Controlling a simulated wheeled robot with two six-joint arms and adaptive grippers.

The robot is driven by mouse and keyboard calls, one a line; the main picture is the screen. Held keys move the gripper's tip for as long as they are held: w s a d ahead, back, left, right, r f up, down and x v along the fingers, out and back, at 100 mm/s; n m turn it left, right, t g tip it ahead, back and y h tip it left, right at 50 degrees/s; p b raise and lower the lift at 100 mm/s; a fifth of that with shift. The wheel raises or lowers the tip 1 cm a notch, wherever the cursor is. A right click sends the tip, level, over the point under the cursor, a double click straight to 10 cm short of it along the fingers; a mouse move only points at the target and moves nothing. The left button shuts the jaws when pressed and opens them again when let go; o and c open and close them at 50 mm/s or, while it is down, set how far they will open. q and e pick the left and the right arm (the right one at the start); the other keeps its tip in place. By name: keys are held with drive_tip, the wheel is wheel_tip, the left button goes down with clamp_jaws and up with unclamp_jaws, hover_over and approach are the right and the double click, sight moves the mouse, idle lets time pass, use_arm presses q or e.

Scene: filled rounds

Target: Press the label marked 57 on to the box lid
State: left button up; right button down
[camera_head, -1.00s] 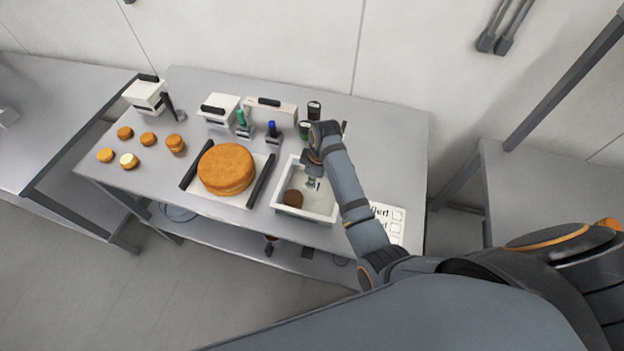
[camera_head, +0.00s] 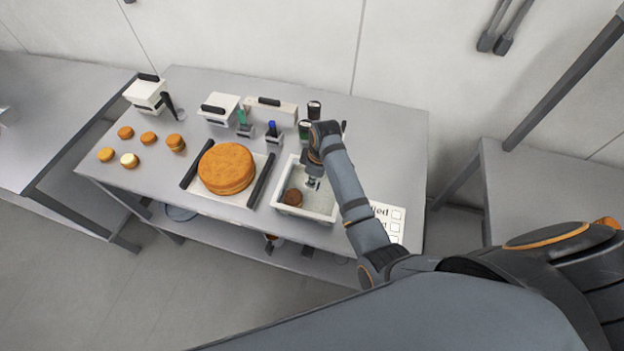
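I cannot make out any label marked 57 or a box lid; no such number is readable. My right gripper (camera_head: 313,183) points down inside or just above the right part of an open white tub (camera_head: 318,216). Its fingers are too small to tell whether they are open or shut. A small brown round piece (camera_head: 293,197) lies in the tub, left of the gripper. White lidded boxes with dark handles stand at the back of the table: one at the far left (camera_head: 146,98), one in the middle (camera_head: 217,112) and a longer one (camera_head: 272,114). My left gripper is out of view.
A large round cake (camera_head: 226,167) sits on a white board between two dark bars. Several small orange-brown rounds (camera_head: 148,139) lie at left. Small bottles, dark jars (camera_head: 314,108) and a printed checklist sheet (camera_head: 397,214) are near my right arm.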

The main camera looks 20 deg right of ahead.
wheel_tip(320, 180, up, 8)
idle(0.8)
idle(0.4)
